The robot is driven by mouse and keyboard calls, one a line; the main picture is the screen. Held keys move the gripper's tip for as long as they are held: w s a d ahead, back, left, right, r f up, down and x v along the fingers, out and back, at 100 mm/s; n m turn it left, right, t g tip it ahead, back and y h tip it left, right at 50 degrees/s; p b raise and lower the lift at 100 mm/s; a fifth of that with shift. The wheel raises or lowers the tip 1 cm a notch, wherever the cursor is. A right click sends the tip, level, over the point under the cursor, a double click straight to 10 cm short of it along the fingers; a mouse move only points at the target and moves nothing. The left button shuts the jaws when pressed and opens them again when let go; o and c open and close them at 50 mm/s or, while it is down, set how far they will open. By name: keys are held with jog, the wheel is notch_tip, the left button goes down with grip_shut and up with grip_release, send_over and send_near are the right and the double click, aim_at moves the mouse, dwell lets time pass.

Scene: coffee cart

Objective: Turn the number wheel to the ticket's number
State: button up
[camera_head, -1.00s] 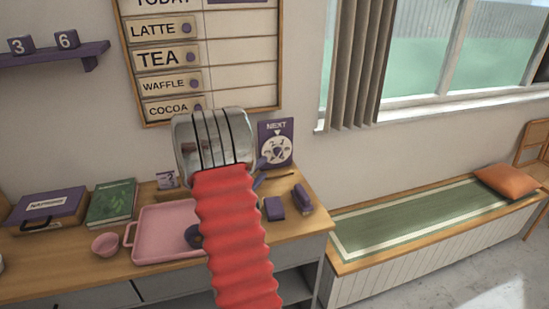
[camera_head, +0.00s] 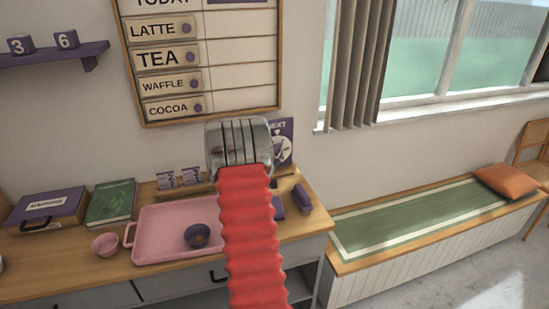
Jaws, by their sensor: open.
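The number wheel is a white dial on a purple "NEXT" board (camera_head: 286,132) at the back right of the counter. My gripper and wrist hide most of it, so I cannot read its number. Two small tickets stand in a holder behind the pink tray, a left one (camera_head: 166,180) and a right one (camera_head: 191,176). Their print is too small to read surely. My gripper (camera_head: 240,128) is in front of the board's left part, at the end of my red sleeved arm. Its fingertips are hidden behind its metal body, and I cannot tell whether it touches the wheel.
A pink tray (camera_head: 150,222) with a dark purple bowl (camera_head: 197,236) lies on the counter (camera_head: 75,258). A pink cup (camera_head: 105,244), green book (camera_head: 111,203) and purple napkin box (camera_head: 47,206) stand left. Purple blocks (camera_head: 302,198) lie right. The menu board (camera_head: 242,75) hangs above.

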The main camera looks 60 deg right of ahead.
jog(key=shift+c, duration=0.6)
jog(key=c, duration=0.9)
jog(key=shift+a, duration=0.15)
jog(key=shift+c, duration=0.3)
